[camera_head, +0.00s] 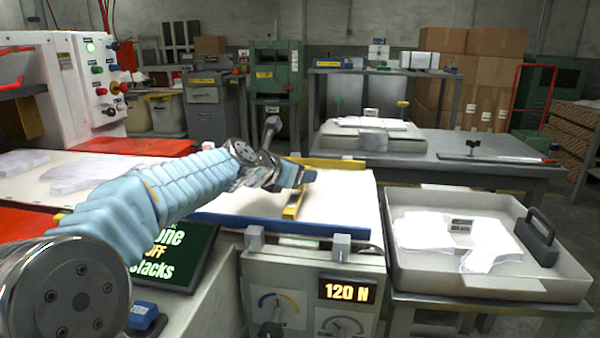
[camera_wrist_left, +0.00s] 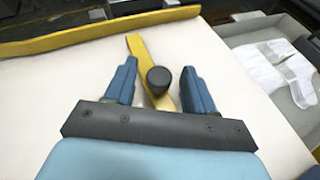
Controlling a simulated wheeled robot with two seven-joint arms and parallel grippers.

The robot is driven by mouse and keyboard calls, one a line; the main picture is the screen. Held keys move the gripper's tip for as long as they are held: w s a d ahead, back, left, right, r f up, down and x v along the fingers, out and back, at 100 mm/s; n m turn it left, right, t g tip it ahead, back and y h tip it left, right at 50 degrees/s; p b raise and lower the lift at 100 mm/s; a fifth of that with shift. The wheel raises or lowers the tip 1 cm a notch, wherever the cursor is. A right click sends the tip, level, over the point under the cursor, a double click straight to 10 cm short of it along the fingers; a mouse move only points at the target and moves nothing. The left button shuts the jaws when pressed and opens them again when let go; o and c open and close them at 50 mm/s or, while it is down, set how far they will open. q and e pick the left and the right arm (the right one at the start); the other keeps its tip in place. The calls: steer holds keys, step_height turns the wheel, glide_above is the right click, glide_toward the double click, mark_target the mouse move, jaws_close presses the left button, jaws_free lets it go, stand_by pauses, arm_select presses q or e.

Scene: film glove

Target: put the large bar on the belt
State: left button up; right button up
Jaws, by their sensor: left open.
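The belt (camera_head: 340,190) is a white surface with a yellow rail (camera_head: 325,163) at its far side and a blue rail (camera_head: 280,226) at its near side. A yellow bar (camera_head: 294,206) lies across the belt. It also shows in the left wrist view (camera_wrist_left: 137,48), running under a dark round knob (camera_wrist_left: 158,77). I cannot tell whether this is the large bar. My left gripper (camera_head: 305,176) is over the belt, close to the yellow bar. In the left wrist view its blue fingers (camera_wrist_left: 159,70) are apart, with the knob between them. My right gripper is out of view.
A light tray (camera_head: 490,287) at the right holds white glove shapes (camera_head: 455,240) and a dark handled block (camera_head: 537,236). A grey bench (camera_head: 440,165) stands behind. A panel reading 120 N (camera_head: 347,291) is in front of the belt. A white machine (camera_head: 85,85) stands at the left.

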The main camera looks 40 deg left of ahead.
arm_select(q)
steer(key=p+v, duration=0.1)
steer(key=v, duration=1)
steer(key=shift+f, duration=0.1)
